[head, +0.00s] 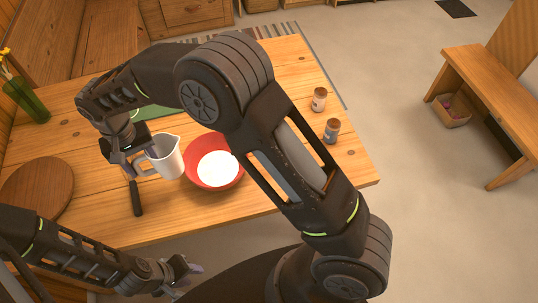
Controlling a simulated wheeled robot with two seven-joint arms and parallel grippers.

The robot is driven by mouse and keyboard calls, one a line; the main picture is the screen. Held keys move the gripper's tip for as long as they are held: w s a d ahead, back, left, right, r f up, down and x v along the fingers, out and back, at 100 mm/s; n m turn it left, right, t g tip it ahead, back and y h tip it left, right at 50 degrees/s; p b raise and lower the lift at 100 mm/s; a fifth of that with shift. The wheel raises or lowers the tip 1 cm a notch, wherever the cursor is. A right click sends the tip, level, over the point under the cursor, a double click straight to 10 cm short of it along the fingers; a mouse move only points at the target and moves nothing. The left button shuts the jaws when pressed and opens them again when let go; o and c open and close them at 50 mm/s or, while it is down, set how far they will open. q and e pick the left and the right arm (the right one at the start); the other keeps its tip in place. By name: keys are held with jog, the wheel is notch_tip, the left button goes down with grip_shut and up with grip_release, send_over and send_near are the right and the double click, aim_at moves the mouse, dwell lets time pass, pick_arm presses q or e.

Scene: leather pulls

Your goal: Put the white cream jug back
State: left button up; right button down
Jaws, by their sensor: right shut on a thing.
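The white cream jug (168,158) is at the left of the red bowl (228,176), upright or nearly so. Its handle side faces my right gripper (133,163), which is shut on it at the handle. I cannot tell whether the jug's base touches the table or is slightly above it. The bowl holds something white. My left gripper (188,270) is low in the view, in front of the table's near edge, away from the jug; whether it is open or shut is unclear.
On the wooden table (270,80) are a round board (38,190), a black-handled tool (136,198), a green mat (155,112), a green vase (28,101) and two small jars (319,99) (331,130). My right arm hides part of the table.

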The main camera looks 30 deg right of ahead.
aim_at(171, 140)
jog(key=w+d, duration=0.1)
jog(key=d, duration=0.2)
jog(key=w+d+m+b, duration=0.1)
jog(key=d, duration=0.2)
jog(key=w+d+m+b, duration=0.1)
jog(key=d, duration=0.2)
jog(key=shift+w+f, duration=0.15)
jog(key=shift+w, duration=0.25)
jog(key=s+d+f+b, duration=0.1)
jog(key=s+d, duration=0.3)
jog(key=d, duration=0.9)
jog(key=s+d+b, duration=0.4)
jog(key=s+d, duration=0.1)
jog(key=d, duration=0.8)
jog(key=shift+f+m, duration=0.3)
jog(key=shift+f, duration=0.1)
jog(key=shift+s+a, duration=0.1)
jog(key=shift+s, duration=0.05)
notch_tip(171, 140, down, 6)
jog(key=shift+f, duration=0.15)
